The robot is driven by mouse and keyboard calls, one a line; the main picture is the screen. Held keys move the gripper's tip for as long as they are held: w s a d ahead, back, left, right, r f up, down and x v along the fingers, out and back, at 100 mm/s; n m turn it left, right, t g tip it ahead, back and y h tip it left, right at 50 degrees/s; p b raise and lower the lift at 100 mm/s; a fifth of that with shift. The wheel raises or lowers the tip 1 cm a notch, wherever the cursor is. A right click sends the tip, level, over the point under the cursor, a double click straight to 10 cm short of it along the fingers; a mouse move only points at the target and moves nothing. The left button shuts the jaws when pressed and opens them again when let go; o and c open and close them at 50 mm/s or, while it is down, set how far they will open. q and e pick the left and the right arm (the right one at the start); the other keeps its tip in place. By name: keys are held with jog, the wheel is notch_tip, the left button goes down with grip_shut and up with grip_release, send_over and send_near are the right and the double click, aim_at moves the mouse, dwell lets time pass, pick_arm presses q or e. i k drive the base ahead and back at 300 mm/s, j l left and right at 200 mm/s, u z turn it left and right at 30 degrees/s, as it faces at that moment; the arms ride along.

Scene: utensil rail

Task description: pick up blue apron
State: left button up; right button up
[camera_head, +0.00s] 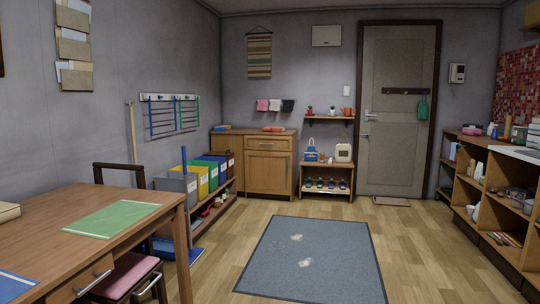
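I cannot make out a blue apron for certain in the head view. A wall rail (169,98) on the left wall has long thin blue and green items hanging from it. A small green item (422,108) hangs from the dark hook board on the door. Something flat and blue (184,252) lies low on the floor behind the desk, too partly hidden to name. Neither of my grippers shows in this view.
A wooden desk (150,204) with a green sheet and a chair (128,274) stand at left. Colored bins (197,177) line a low shelf. Open shelves (493,218) run along the right.

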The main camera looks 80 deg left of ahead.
aim_at(312, 154)
jog(key=u, duration=2.55)
jog(key=i+l+z, duration=0.2)
jog(key=i, duration=0.5)
jog(key=i+j+z, duration=0.15)
jog(key=i, duration=5)
jog(key=i+u, duration=0.2)
jog(key=i, duration=0.3)
jog(key=i+l+u, duration=0.2)
jog(key=i, duration=0.35)
jog(key=i+l+u, duration=0.2)
jog(key=i, duration=0.3)
